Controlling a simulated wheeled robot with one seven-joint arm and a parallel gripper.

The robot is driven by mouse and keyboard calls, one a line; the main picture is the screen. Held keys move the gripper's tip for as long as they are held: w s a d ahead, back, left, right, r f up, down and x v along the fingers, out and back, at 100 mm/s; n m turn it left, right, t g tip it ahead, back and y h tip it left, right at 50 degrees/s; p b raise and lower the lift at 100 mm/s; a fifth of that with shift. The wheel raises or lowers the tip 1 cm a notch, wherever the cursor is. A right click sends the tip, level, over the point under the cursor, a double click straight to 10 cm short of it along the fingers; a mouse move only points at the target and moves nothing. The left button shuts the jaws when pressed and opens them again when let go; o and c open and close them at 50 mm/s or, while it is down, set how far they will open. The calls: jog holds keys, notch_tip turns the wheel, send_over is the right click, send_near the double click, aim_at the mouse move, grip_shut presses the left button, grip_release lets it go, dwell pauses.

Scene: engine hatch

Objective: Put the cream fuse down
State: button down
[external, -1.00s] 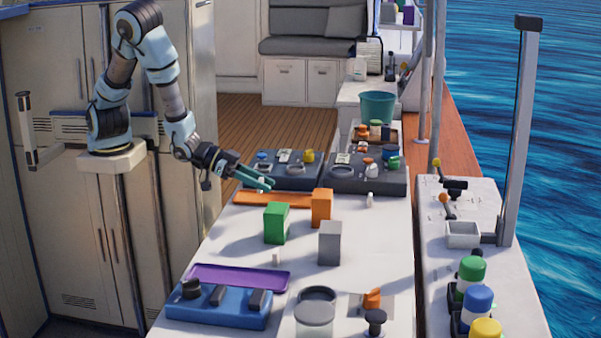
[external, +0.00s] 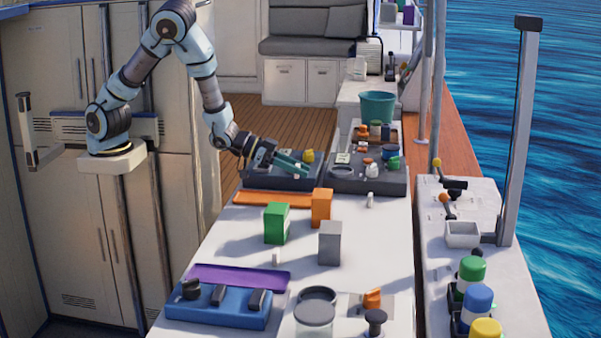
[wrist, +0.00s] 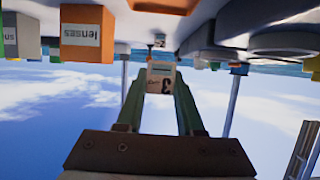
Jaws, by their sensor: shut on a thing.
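The cream fuse (wrist: 161,80), marked with a "3", is held between the fingertips of my gripper (wrist: 160,92) in the wrist view, which is upside down. In the external view my gripper (external: 292,163) is shut on it over the left dark tray (external: 253,183) at the back of the white counter. The fuse is too small there to make out clearly. I cannot tell its exact height above the tray.
Green (external: 277,224), orange (external: 321,207) and grey (external: 329,244) boxes stand on the counter. A right dark tray (external: 390,188) holds several small parts. An orange strip (external: 262,198) lies in front of the left tray.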

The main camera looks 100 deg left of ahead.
aim_at(299, 165)
notch_tip(299, 165, up, 9)
jog(key=shift+r, duration=0.2)
jog(key=w+d+m+g+h+b, duration=0.15)
jog(key=w+d+m+h, duration=0.3)
jog(key=w, duration=0.55)
jog(key=w+d+m+g+h+b, duration=0.1)
jog(key=w+d+m+g+h, duration=0.3)
jog(key=w, duration=0.6)
jog(key=shift+m+t+h, duration=0.25)
jog(key=shift+t+h, duration=0.2)
jog(key=shift+t, duration=0.2)
notch_tip(299, 165, down, 11)
jog(key=shift+w+a+f+p, duration=0.1)
jog(key=shift+f+p, duration=0.1)
jog(key=shift+p, duration=0.8)
notch_tip(299, 165, down, 4)
jog(key=shift+f+p, duration=0.1)
jog(key=shift+p, duration=0.5)
